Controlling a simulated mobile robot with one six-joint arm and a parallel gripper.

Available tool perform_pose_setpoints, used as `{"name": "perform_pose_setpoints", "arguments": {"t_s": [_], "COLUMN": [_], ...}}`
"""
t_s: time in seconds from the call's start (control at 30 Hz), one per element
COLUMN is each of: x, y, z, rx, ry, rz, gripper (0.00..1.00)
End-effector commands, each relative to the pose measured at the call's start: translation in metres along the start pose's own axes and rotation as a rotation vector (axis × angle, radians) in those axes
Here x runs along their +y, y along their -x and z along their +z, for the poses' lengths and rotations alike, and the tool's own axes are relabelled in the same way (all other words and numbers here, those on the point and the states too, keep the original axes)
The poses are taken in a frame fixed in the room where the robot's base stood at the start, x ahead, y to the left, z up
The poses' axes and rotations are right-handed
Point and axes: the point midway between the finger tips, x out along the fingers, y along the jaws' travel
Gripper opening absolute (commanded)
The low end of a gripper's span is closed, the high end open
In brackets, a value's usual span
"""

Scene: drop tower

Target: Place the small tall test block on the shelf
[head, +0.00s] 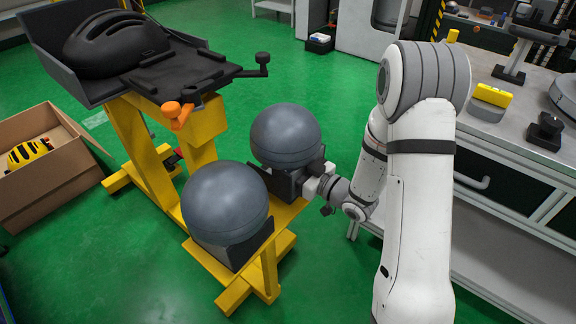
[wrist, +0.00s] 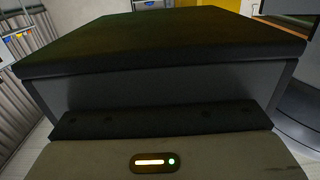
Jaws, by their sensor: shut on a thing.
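Two similar test blocks, each a grey dome on a dark square base, stand on the low yellow platform (head: 291,216). The rear block (head: 284,137) is farther back, beside my gripper (head: 312,184). The front block (head: 225,203) stands apart, nearer the camera. My gripper is shut on the rear block's dark base from the right; its fingertips are mostly hidden. In the wrist view, a dark, flat-faced box (wrist: 170,82) fills the picture close up beyond the black jaw bar. Whether the base touches the platform cannot be told.
A yellow drop-tower stand with a black helmet (head: 113,43) and an orange knob (head: 178,113) rises at the left. An open cardboard box (head: 43,194) lies at far left. A grey workbench (head: 499,134) with tools and a lower shelf (head: 493,270) is at right.

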Motion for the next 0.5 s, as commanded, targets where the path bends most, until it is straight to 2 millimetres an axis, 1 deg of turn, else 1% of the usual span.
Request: {"name": "perform_pose_setpoints", "arguments": {"t_s": [0.03,0.23,0.4,0.5], "x": [0.001,0.001,0.001,0.002], "y": [0.0,0.0,0.0,0.0], "z": [0.005,0.015,0.037,0.045], "rx": [0.005,0.005,0.004,0.005], "ry": [0.002,0.003,0.001,0.003], "rz": [0.0,0.002,0.002,0.003], "gripper": [0.0,0.0,0.0,0.0]}}
